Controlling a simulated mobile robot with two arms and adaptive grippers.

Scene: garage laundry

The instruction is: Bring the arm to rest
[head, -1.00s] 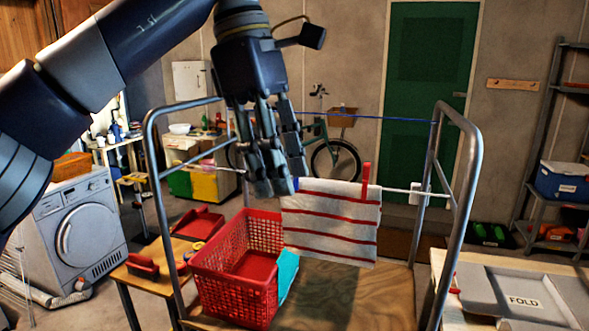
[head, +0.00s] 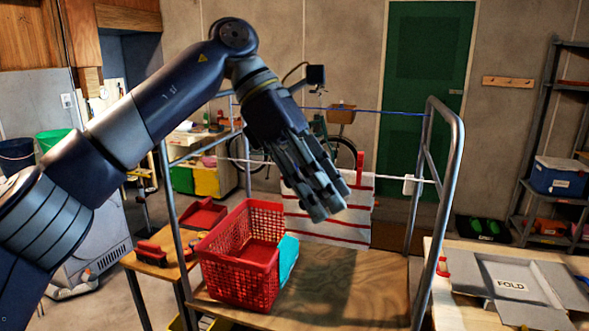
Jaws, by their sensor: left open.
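My left arm comes in from the left and bends at an elbow near the top. My left gripper (head: 328,205) points down and to the right in front of the drying rack. It is open, and I see nothing between its fingers. Behind it a white towel with red stripes (head: 310,228) hangs on the rack's white rod, partly hidden by the gripper. A red clothespin (head: 360,168) sits on the rod at the towel's right part. My right gripper is not in view.
The rack's metal frame (head: 447,200) rises at right. A grey folding board (head: 520,290) lies on the right table. A washing machine is mostly hidden by my arm.

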